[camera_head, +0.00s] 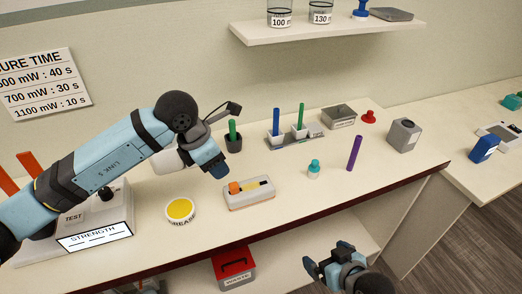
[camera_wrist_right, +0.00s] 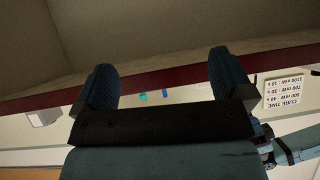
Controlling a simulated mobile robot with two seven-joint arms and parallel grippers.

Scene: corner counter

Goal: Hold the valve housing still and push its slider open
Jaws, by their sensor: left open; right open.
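The valve housing (camera_head: 250,199) is a low pale block lying on the counter in the head view. My right gripper (camera_head: 326,257) is open and empty in front of the counter's front edge, low in the picture. Its two spread fingers (camera_wrist_right: 160,77) show in the right wrist view, with nothing between them.
A yellow-topped round tin (camera_head: 180,210) stands left of the housing. A red bin (camera_head: 233,268) is below the counter.

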